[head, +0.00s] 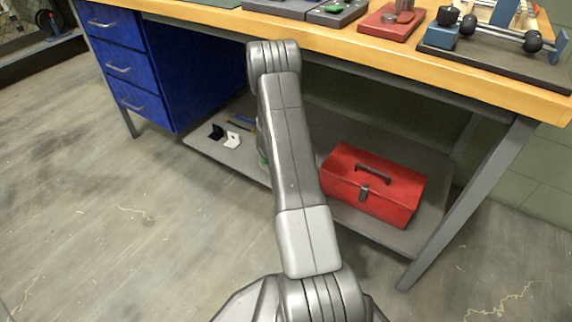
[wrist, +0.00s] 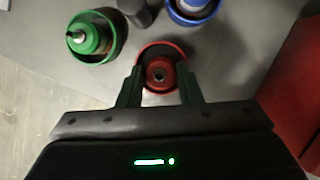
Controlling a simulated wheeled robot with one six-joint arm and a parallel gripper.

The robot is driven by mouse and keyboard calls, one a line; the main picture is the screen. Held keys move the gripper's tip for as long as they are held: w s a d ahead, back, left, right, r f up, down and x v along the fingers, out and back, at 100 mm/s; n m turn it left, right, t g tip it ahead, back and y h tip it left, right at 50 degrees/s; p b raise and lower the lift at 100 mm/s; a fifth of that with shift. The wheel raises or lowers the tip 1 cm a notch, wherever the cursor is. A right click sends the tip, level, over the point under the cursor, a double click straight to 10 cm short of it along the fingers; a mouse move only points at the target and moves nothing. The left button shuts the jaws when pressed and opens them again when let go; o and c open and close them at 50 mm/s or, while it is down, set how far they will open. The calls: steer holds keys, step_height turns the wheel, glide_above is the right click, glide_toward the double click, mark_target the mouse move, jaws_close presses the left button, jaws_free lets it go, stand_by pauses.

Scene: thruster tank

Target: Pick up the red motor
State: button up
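The red motor (wrist: 159,76) shows in the wrist view, seen from above, with a dark round centre. It sits in a round red holder (wrist: 154,47) on the grey surface. My gripper (wrist: 160,80) is open, with one dark green finger on each side of the motor. Small gaps seem to show between fingers and motor. In the head view my arm hides the gripper and the red motor.
A green holder with a green motor (wrist: 85,39) stands left; a blue holder (wrist: 194,10) stands at upper right. A red toolbox (head: 372,185) sits on the lower shelf (head: 258,170), under the workbench (head: 330,38). Blue drawers (head: 130,65) stand left.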

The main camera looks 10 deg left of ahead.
steer(key=shift+c, duration=0.3)
step_height(320, 180, up, 10)
steer(key=p, duration=0.7)
steer(key=shift+a, duration=0.15)
